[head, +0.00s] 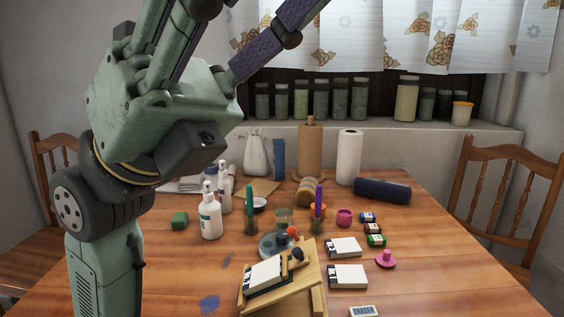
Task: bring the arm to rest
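My arm rises at the left of the head view, close to the camera, bent up above the table. My gripper (238,28) is at the top, pointing upward, with its green links and purple-padded fingers spread well apart. The fingertips are cut off by the upper edge of the picture. I see nothing held in the visible part between the fingers. The gripper appears clear of the table and of everything on it.
Jars line the sill (380,128) behind.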

